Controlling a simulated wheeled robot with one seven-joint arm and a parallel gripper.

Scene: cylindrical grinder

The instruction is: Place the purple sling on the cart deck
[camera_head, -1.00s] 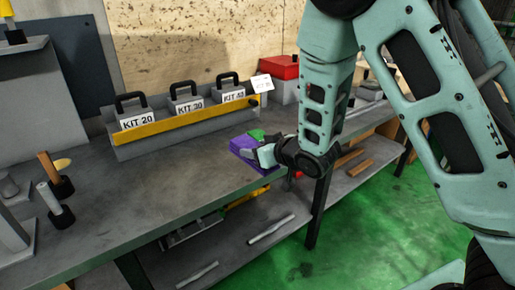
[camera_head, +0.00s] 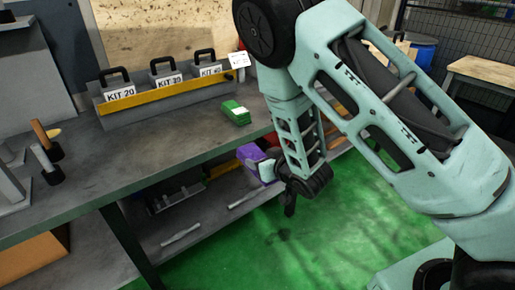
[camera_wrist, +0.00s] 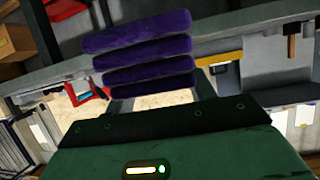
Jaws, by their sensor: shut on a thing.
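The purple sling (camera_head: 249,153) is a folded bundle held in my gripper (camera_head: 264,166) in front of the bench's front edge, over the lower shelf and floor side. In the wrist view the sling (camera_wrist: 140,48) shows as several stacked purple folds beyond the dark green gripper housing. My gripper is shut on the sling; its fingertips are mostly hidden. I cannot make out a cart deck in either view.
A green folded bundle (camera_head: 235,113) lies on the grey bench (camera_head: 165,150) near its edge. Kit boxes (camera_head: 163,82) stand in a tray at the back. The lower shelf (camera_head: 215,200) holds metal bars. Green floor (camera_head: 330,220) is open to the right.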

